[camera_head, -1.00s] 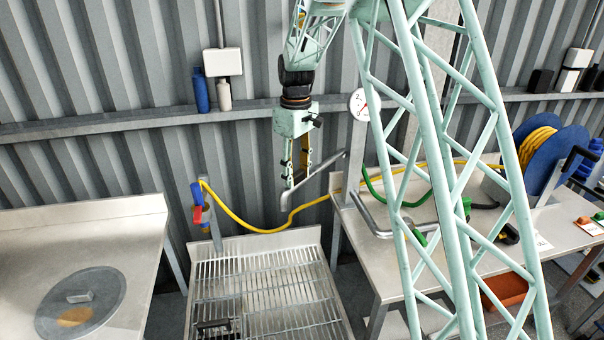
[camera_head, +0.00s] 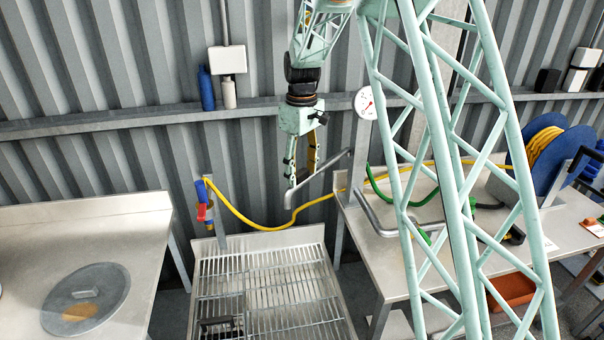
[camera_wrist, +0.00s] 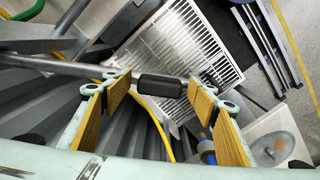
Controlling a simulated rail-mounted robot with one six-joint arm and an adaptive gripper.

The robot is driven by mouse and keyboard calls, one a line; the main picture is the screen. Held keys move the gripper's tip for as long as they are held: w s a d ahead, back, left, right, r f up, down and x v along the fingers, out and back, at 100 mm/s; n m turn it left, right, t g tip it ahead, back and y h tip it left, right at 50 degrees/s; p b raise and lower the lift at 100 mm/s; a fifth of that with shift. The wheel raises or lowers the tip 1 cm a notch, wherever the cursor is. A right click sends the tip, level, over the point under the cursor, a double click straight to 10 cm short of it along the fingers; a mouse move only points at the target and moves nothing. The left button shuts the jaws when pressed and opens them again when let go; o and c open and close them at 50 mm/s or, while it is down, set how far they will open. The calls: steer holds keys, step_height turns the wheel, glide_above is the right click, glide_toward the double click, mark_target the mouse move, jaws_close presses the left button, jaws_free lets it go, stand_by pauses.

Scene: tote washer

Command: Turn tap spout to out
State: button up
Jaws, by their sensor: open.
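The tap spout (camera_head: 325,180) is a grey bent pipe. It reaches left from the upright post with the dial, out past the bench's left edge toward the slatted rack. My gripper (camera_head: 302,178) points down at the spout's free end. In the wrist view my gripper (camera_wrist: 160,84) has its two yellow-padded fingers apart. The spout's pipe (camera_wrist: 85,68) comes in from the left, and its dark end piece (camera_wrist: 163,85) shows between the fingertips. I cannot tell whether a finger touches it.
The slatted rack (camera_head: 265,285) lies below, free of large items except a black handle (camera_head: 215,323). A yellow hose (camera_head: 245,218) runs behind the spout to a red and blue valve (camera_head: 203,205). A dial gauge (camera_head: 364,102) stands on the post. A hose reel (camera_head: 550,155) is on the right bench.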

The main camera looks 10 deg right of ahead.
step_height(320, 180, up, 12)
steer(key=shift+f, duration=0.15)
stand_by(0.6)
stand_by(0.3)
steer(key=s+r+m+t+b, duration=0.15)
steer(key=s+r, duration=0.35)
steer(key=s, duration=0.9)
steer(key=s+r+m+t+b, duration=0.1)
steer(key=s+r+m+b, duration=0.3)
steer(key=s, duration=1)
steer(key=s+f+m+b, duration=0.1)
steer(key=s+f, duration=0.2)
steer(key=s, duration=1.1)
steer(key=s+f+m+t+b, duration=0.1)
steer(key=s+f, duration=0.3)
steer(key=s, duration=0.9)
steer(key=shift+s+a+f+b, duration=0.3)
steer(key=shift+s+a+b, duration=0.1)
steer(key=shift+b, duration=0.3)
steer(key=shift+w+d+t, duration=0.1)
steer(key=shift+t, duration=0.15)
